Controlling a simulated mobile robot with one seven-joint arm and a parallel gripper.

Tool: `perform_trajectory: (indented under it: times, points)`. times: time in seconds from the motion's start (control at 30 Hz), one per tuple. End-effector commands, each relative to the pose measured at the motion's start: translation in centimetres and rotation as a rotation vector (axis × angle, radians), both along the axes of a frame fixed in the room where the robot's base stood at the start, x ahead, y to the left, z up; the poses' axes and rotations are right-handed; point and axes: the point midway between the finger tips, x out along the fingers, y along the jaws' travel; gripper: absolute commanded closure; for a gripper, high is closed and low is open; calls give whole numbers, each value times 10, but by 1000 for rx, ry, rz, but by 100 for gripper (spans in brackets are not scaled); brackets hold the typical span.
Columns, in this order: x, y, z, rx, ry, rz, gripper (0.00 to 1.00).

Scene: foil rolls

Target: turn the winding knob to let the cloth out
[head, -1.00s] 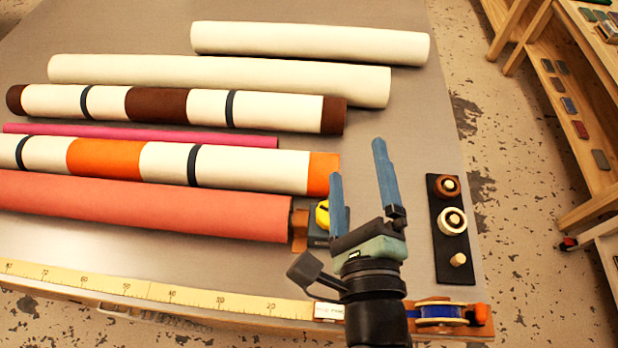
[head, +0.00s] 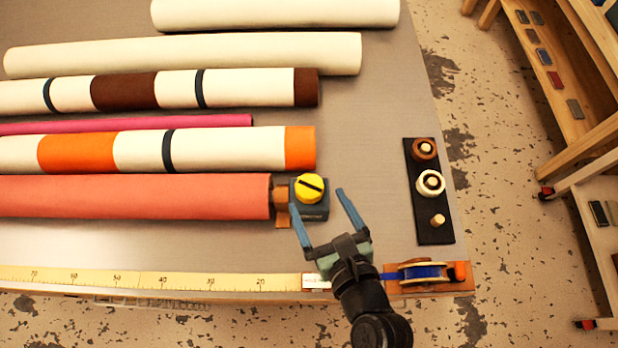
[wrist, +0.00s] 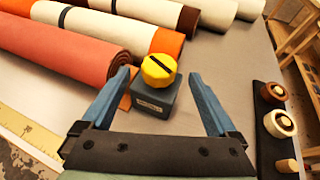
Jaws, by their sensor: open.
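The yellow winding knob (head: 309,187) with a dark slot sits on a blue-grey block (head: 318,212) at the right end of the coral cloth roll (head: 140,196). My gripper (head: 317,200) is open, its two blue fingers apart and holding nothing. In the head view its fingertips lie close to the knob's near right side. In the wrist view the knob (wrist: 159,70) stands upright ahead, between the fingers in the picture and beyond their tips. The fingers are not touching it as far as I can see. The roll's spiral end (wrist: 115,68) shows left of the block.
Several other rolls lie behind the coral one. A black strip with pegs and spools (head: 434,205) is at the right. A blue tape reel (head: 425,273) and a yellow ruler (head: 190,281) line the front edge. Grey tabletop is clear between knob and strip.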

Motion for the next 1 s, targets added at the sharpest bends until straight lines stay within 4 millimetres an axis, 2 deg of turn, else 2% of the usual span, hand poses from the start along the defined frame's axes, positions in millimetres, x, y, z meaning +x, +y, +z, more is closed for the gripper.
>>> perform_trajectory:
  times: [0.1,0.33,0.77,1.0]
  points:
    - [21,8,-6,1,-2,3,6]
    - [47,17,-19,-1,-1,2,6]
    - [54,19,-23,-2,-1,1,6]
    - [54,19,-23,-2,-1,1,49]
